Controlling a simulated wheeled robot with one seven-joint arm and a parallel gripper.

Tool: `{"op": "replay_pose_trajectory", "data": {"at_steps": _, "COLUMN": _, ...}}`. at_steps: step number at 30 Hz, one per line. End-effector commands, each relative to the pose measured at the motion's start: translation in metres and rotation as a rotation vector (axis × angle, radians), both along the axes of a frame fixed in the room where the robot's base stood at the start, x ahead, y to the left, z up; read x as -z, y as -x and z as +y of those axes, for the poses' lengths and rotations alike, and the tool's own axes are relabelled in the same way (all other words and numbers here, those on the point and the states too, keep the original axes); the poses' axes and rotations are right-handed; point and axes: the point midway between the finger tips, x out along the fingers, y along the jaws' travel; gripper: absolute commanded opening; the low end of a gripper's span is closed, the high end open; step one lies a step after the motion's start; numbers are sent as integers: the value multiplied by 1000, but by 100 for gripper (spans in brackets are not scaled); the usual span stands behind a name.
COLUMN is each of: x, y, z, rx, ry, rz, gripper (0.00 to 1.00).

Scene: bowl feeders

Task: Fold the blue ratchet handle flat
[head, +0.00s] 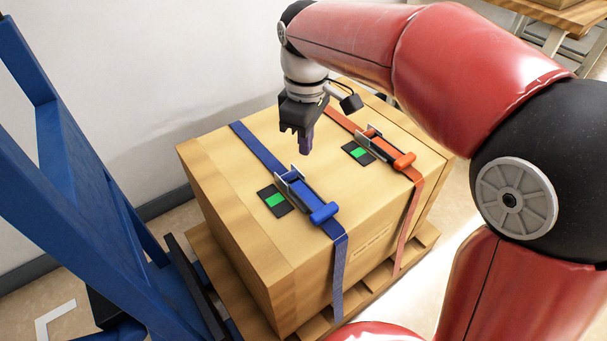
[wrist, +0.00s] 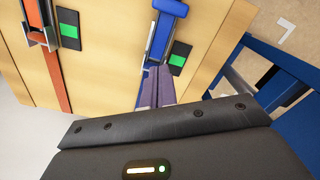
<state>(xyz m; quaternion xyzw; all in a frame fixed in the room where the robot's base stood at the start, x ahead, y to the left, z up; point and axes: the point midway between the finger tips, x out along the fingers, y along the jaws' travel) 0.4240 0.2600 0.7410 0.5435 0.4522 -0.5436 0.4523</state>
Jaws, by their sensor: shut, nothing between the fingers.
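The blue ratchet (head: 305,192) sits on the blue strap (head: 258,148) on top of a wooden crate (head: 222,165). Its blue handle (head: 323,213) lies low along the strap and looks flat, with its grip end toward the crate's front edge. The handle also shows in the wrist view (wrist: 170,8), at the top. My gripper (head: 305,153) is shut and empty, pointing down above the crate top, behind the blue ratchet and apart from it in the head view. Its purplish fingers (wrist: 154,82) also show in the wrist view.
An orange ratchet (head: 383,147) on an orange strap (head: 343,120) lies to the right. Green-lit indicators sit beside the blue ratchet (head: 275,200) and the orange one (head: 358,153). A blue metal frame (head: 75,185) stands at left. The crate rests on a pallet (head: 415,252).

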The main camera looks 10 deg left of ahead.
Motion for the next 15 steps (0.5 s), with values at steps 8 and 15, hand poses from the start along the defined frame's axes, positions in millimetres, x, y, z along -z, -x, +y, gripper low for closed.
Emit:
{"op": "replay_pose_trajectory", "data": {"at_steps": 8, "x": -22, "y": 0, "z": 0, "rx": 0, "ry": -2, "rz": -2, "gripper": 0}}
{"op": "replay_pose_trajectory", "data": {"at_steps": 15, "x": -46, "y": 0, "z": 0, "rx": 0, "ry": -1, "rz": -1, "gripper": 0}}
